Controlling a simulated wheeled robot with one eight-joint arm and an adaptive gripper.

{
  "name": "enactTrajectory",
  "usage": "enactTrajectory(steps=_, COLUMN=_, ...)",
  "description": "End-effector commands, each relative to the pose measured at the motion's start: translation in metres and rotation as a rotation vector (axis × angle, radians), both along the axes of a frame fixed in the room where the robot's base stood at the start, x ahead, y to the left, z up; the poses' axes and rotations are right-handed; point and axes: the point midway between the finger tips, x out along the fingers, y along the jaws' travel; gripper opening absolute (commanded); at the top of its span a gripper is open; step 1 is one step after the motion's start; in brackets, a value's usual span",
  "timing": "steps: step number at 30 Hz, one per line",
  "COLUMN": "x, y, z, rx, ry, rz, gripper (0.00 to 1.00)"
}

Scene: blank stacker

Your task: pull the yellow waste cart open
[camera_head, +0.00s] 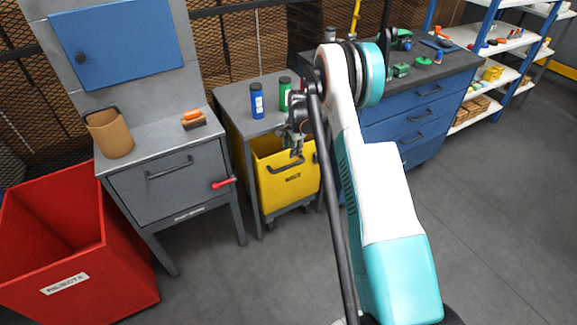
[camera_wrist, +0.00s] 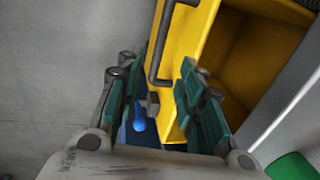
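The yellow waste cart (camera_head: 290,188) stands on casters under a grey bench, its front and part of its open top showing. A dark bar handle (camera_head: 287,163) runs across its front. My gripper (camera_head: 297,148) is just above and in front of the handle. In the wrist view, my gripper (camera_wrist: 160,100) is open, its teal-padded fingers apart. The yellow cart front (camera_wrist: 188,45) and the dark handle (camera_wrist: 157,55) lie beyond the fingers, the handle's near end appearing in the gap between them. I cannot tell whether the fingers touch it.
Blue (camera_head: 257,101) and green (camera_head: 285,95) bottles stand on the grey bench (camera_head: 232,103) above the cart. A grey cabinet (camera_head: 165,180) and red rejects bin (camera_head: 75,240) are to the left, blue drawers (camera_head: 420,115) to the right. The floor (camera_head: 240,285) in front is clear.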

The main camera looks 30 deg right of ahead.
Motion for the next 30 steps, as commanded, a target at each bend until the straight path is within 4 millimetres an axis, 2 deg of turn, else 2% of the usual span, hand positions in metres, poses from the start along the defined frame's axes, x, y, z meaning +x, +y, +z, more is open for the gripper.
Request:
enactTrajectory(steps=1, x=0.002, y=0.0, z=-0.014, rx=0.0, ry=0.0, rz=0.001, gripper=0.35)
enactTrajectory(steps=6, x=0.009, y=0.001, z=-0.047, rx=0.0, ry=0.0, rz=0.001, gripper=0.35)
enactTrajectory(steps=15, x=0.019, y=0.001, z=-0.096, rx=0.0, ry=-0.001, rz=0.002, gripper=0.35)
enactTrajectory(steps=21, x=0.022, y=0.001, z=-0.11, rx=0.0, ry=-0.001, rz=0.002, gripper=0.35)
enactTrajectory(steps=30, x=0.022, y=0.001, z=-0.111, rx=0.0, ry=-0.001, rz=0.002, gripper=0.35)
